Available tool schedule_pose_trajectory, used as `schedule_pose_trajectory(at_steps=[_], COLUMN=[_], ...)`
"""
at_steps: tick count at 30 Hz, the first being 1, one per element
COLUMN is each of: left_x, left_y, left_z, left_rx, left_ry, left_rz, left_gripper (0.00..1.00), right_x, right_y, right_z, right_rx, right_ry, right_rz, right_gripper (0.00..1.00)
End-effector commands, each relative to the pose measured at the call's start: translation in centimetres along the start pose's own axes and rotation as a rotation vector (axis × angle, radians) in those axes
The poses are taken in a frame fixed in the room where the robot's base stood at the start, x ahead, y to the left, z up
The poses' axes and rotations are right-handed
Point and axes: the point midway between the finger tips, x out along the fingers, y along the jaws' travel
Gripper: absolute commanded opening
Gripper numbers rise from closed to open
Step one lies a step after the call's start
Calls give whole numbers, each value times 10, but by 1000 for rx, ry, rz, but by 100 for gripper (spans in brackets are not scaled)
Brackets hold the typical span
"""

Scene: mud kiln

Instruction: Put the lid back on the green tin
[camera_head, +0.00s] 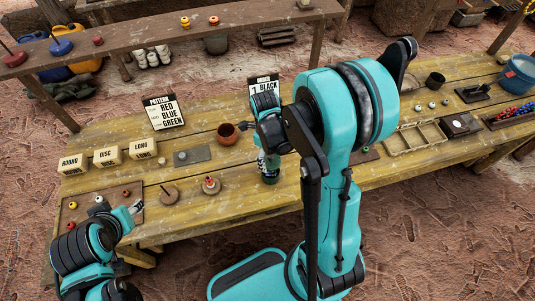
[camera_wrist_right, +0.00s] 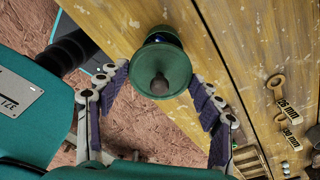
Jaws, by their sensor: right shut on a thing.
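The green lid (camera_wrist_right: 165,65), round with a knob in its middle, shows between the fingertips of my right gripper (camera_wrist_right: 160,85) in the right wrist view. The right gripper is shut on it, the fingers at either side of its rim. In the head view the right gripper (camera_head: 265,158) is over the table's front part, with the green tin (camera_head: 270,179) low beneath it, mostly hidden. I cannot tell whether lid and tin touch. My left gripper (camera_head: 136,207) is over the table's front left corner, holding nothing I can see; its opening is unclear.
A tray (camera_head: 72,215) is by the left arm. A compartmented wooden frame (camera_head: 414,138) lies to the right.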

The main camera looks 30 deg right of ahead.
Motion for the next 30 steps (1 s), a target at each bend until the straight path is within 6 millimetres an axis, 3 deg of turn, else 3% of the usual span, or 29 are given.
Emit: schedule_pose_trajectory(at_steps=[19, 30], left_x=[36, 41], left_y=[0, 0], left_z=[26, 29], left_rx=[0, 0], left_ry=[0, 0], left_rz=[0, 0], left_gripper=[44, 44], right_x=[56, 62], right_y=[-1, -1], right_z=[5, 6], right_rx=[-2, -2], right_ry=[0, -1], right_rz=[0, 0], right_gripper=[57, 57])
